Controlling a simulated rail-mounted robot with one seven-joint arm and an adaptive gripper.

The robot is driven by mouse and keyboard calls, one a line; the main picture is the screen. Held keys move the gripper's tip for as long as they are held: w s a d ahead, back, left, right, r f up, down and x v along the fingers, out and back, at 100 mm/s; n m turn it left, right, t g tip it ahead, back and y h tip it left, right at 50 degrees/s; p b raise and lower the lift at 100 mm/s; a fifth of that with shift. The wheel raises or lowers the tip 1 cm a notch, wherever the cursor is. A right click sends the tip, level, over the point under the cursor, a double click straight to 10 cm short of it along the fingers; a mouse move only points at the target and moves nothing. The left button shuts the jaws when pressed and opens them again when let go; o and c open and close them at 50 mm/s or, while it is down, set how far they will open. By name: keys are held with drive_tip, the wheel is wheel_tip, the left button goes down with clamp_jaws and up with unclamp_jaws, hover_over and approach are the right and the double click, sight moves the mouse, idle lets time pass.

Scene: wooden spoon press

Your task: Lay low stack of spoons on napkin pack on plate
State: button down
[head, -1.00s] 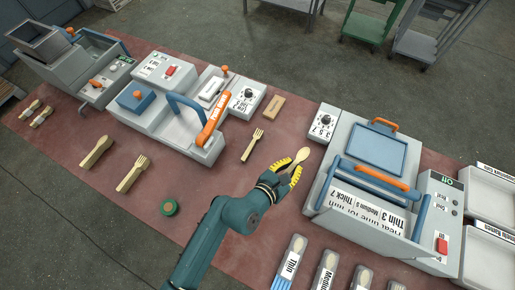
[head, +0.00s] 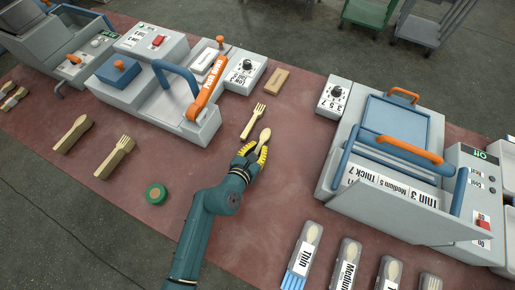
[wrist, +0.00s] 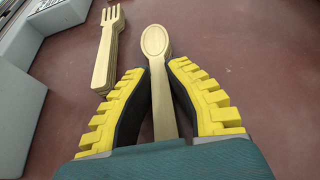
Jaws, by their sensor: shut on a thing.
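My gripper (head: 252,152) is shut on a low stack of wooden spoons (head: 264,137) in the head view. In the wrist view the spoon stack (wrist: 156,70) stands out between the yellow fingers, bowl end away from me. Its handle runs back toward the palm. The head view does not settle whether it touches the mat. A white labelled pack (head: 209,61) lies on the machine with the orange lever. I cannot tell for sure that it is the napkin pack, and no plate stands out clearly.
A stack of forks (head: 253,121) lies just left of the held spoons. The orange-lever machine (head: 190,118) stands beyond it, a tan block (head: 275,81) behind. A large press (head: 400,145) stands right.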

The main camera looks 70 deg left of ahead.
drive_tip(key=c, duration=1.5)
unclamp_jaws()
drive_tip(key=shift+f, duration=0.15)
drive_tip(key=o, duration=0.3)
drive_tip(key=shift+o, duration=0.2)
drive_tip(key=shift+r, duration=0.2)
drive_tip(key=p+v, duration=0.3)
drive_tip(key=v, duration=0.9)
